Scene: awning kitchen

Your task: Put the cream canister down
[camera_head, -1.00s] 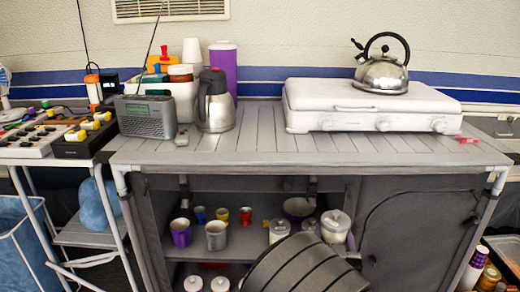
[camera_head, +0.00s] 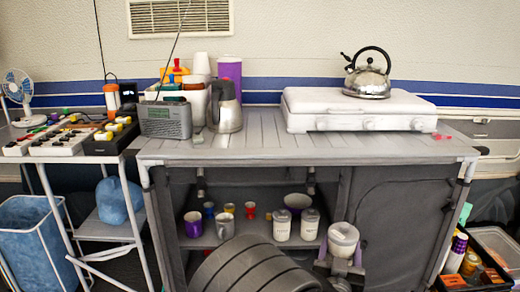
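A cream canister (camera_head: 343,238) with a pale lid stands upright in front of the cabinet's right side. My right gripper (camera_head: 341,264) is just below and around its lower part and appears shut on it; the fingertips are partly hidden by the canister. The canister is in front of the shelf's right end, beside two similar lidded canisters, a left one (camera_head: 282,225) and a right one (camera_head: 310,224), on the open shelf. My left gripper is not in view.
A grey slatted countertop (camera_head: 260,142) carries a radio (camera_head: 165,119), a steel jug (camera_head: 224,108), and a white stove (camera_head: 355,110) with a kettle (camera_head: 368,76). The open shelf (camera_head: 265,238) holds mugs and small cups. A crate (camera_head: 497,247) stands at the right.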

